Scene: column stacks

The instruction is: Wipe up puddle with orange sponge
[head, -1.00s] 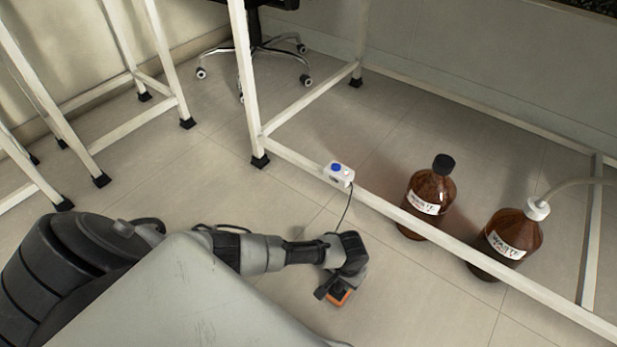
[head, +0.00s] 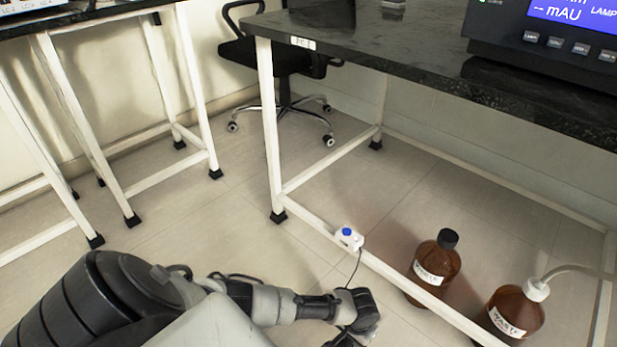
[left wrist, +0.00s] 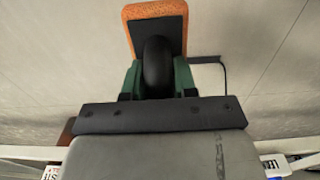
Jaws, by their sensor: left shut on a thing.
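My left gripper (head: 352,335) is low at the bottom edge of the head view, beside the bench's lower rail. In the left wrist view my left gripper (left wrist: 158,76) has its green fingers shut on the orange sponge (left wrist: 156,10). The sponge has an orange rim and a dark grey face, and sticks out beyond the fingers over the floor. I cannot tell whether it touches the floor. The sponge does not show in the head view now. I cannot make out a puddle in either view. My right gripper is not in view.
Two brown bottles (head: 436,266) (head: 516,310) stand on the floor by the white rail (head: 398,282). A small white box (head: 349,239) with a blue button and a cable sits on the rail. A dark bench top (head: 420,75) overhangs. Floor left of the rail is clear.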

